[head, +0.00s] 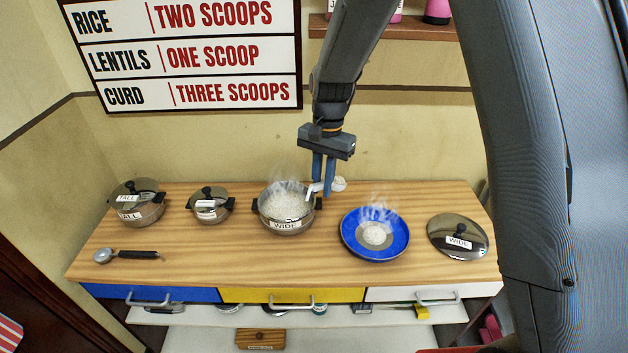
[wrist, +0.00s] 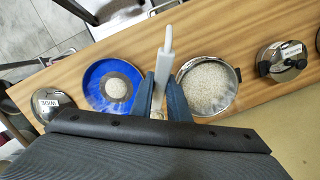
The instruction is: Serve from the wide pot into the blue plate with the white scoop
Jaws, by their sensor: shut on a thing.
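My gripper (head: 323,192) is shut on the white scoop (head: 314,188), held above the counter between the wide pot and the blue plate. The scoop's bowl shows right of the fingers with whitish content, partly hidden. In the wrist view the white handle (wrist: 165,62) sticks out past the fingers. The wide pot (head: 286,226), labelled WIDE, is uncovered and holds steaming white grains; it also shows in the wrist view (wrist: 236,76). The blue plate (head: 352,243) has a small steaming mound of white grains (head: 376,234) in its middle; it also shows in the wrist view (wrist: 94,82).
The WIDE lid (head: 458,237) lies at the counter's right. A lidded TALL pot (head: 137,203) and a smaller lidded pot (head: 210,205) stand at left. A black-handled ladle (head: 127,255) lies in front of them. A wall sign (head: 185,55) reads rice two, lentils one, curd three scoops.

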